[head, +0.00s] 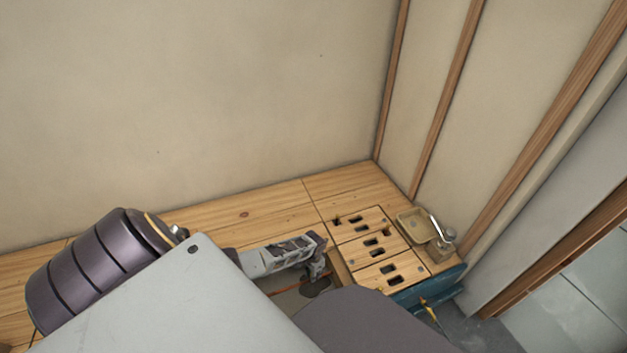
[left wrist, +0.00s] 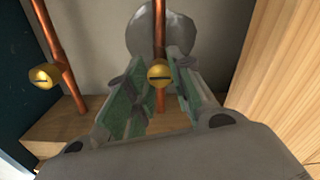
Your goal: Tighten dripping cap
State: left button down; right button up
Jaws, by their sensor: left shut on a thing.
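In the left wrist view a brass cap (left wrist: 159,76) with a dark slot sits on an upright copper pipe (left wrist: 160,100). My left gripper (left wrist: 157,72) is shut on this cap, with one green-padded finger on each side. A second brass cap (left wrist: 43,76) sits on another copper pipe (left wrist: 60,45) to the left, apart from the fingers. No drip shows clearly on either cap. In the head view my left gripper (head: 319,272) reaches down beside the wooden counter; the caps are hidden there. My right gripper is not in view.
A wooden counter (head: 250,212) runs along the wall. A slotted wooden panel (head: 376,247) and a shallow tan tray (head: 415,224) with a small glass-like item (head: 441,243) lie at its right end. A rounded grey patch (left wrist: 163,32) shows behind the gripped cap's pipe.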

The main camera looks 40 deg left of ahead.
pick_arm(q)
jog(key=shift+s+f, duration=0.15)
jog(key=shift+s, duration=0.15)
jog(key=c, duration=1.2)
grip_release()
jog(key=shift+w, duration=0.15)
jog(key=shift+r, duration=0.3)
jog(key=shift+w+r, duration=0.1)
jog(key=shift+r, duration=0.4)
notch_tip(320, 180, up, 11)
jog(key=shift+f, duration=0.2)
